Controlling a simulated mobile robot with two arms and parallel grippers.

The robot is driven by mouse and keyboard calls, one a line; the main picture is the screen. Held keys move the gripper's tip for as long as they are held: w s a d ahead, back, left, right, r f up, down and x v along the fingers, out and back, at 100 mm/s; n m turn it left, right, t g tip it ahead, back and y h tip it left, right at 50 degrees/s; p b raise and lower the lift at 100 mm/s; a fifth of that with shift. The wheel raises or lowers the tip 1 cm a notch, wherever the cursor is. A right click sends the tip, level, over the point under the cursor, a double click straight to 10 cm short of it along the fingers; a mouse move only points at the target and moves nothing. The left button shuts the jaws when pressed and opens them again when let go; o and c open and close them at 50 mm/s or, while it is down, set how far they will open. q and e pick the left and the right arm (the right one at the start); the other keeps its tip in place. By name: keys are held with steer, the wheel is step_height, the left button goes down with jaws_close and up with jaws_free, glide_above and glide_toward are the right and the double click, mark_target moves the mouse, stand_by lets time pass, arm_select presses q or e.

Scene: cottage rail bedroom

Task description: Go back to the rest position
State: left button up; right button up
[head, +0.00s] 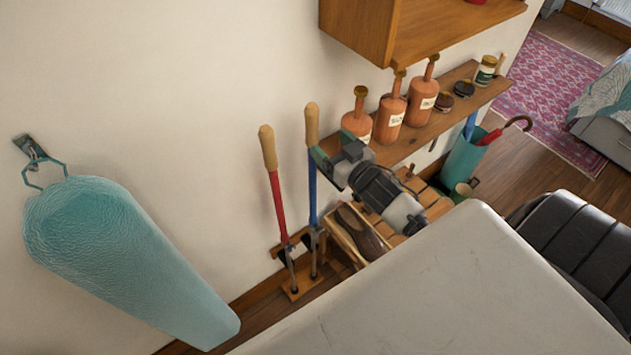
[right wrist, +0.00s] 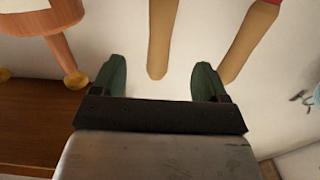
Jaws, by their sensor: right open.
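My right gripper (head: 335,150) is open, its green fingers pointing at the wall beside two upright long-handled tools. The blue-shafted tool (head: 312,123) is just left of the fingers, and the red-shafted tool (head: 268,148) is further left. In the right wrist view, the gap between the fingers (right wrist: 161,82) is empty close up. A wooden handle (right wrist: 161,38) shows beyond the gap and a second handle (right wrist: 248,42) beyond the right finger. I cannot tell whether a finger touches a handle. My left gripper is not in view.
A narrow shelf (head: 440,123) with several orange bottles (head: 423,95) and small jars is just right of the gripper. A wooden cabinet (head: 420,30) hangs above. A teal umbrella stand (head: 463,160) is to the right. A teal ironing board (head: 125,260) hangs at left.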

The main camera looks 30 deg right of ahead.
steer(key=shift+s, duration=0.85)
steer(key=shift+f, duration=0.1)
steer(key=s+a+f+g+h+b, duration=0.1)
steer(key=s+f+g+b, duration=0.4)
steer(key=f, duration=1.3)
steer(key=s+f+g+h+b, duration=0.1)
steer(key=s+f+g, duration=0.5)
steer(key=f, duration=1.3)
steer(key=s+a+f+n+g+b, duration=0.1)
steer(key=s+a+f+g+b, duration=0.1)
steer(key=s+f, duration=0.8)
steer(key=s+a+f+g+b, duration=0.3)
steer(key=s+a+f, duration=0.3)
steer(key=s, duration=1.2)
step_height(320, 180, down, 5)
steer(key=shift+s+r+n+g+y+b, duration=0.2)
steer(key=shift+s+n+g+y+b, duration=0.1)
steer(key=shift+s+n+g+y, duration=0.15)
steer(key=shift+w+a, duration=0.1)
